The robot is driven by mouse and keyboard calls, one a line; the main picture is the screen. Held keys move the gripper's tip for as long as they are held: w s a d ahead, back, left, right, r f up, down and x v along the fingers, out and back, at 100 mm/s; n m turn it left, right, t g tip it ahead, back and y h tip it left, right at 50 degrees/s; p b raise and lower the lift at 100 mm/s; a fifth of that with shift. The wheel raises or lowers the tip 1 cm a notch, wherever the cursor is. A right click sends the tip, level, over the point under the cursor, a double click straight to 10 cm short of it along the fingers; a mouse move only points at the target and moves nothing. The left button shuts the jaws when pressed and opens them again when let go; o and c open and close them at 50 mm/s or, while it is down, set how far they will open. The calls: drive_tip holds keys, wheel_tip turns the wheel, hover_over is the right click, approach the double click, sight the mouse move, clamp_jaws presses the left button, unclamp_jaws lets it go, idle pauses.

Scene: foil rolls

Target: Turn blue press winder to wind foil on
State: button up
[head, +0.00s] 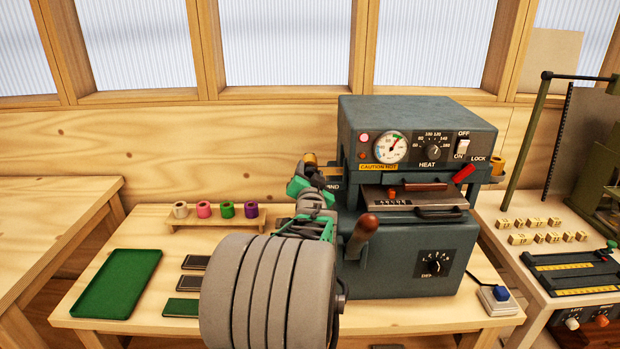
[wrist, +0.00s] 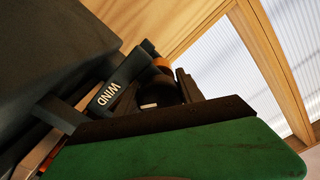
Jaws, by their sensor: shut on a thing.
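The blue-grey press (head: 405,245) stands on the wooden bench, with a gauge, a heat dial and a red lock lever on its front. Its winder (wrist: 167,91) is a dark knob by an arm lettered WIND (wrist: 108,94). A gold foil roll (head: 310,159) shows at the press's upper left, and its edge shows in the wrist view (wrist: 161,65). My gripper (wrist: 155,93) is shut on the winder knob, with one dark finger on either side. In the head view my gripper (head: 306,180) is at the press's left side, and my arm hides the winder there.
A wooden rack (head: 216,220) with several coloured rolls stands left of my arm. A green tray (head: 117,283) and dark flat pieces lie on the bench. The press handle (head: 362,232) sticks out near my arm. Another bench with small blocks (head: 540,222) is at right.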

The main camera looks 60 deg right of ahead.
drive_tip(key=o, duration=1.3)
drive_tip(key=shift+o, duration=0.4)
drive_tip(key=shift+f, duration=0.15)
drive_tip(key=shift+p, duration=0.3)
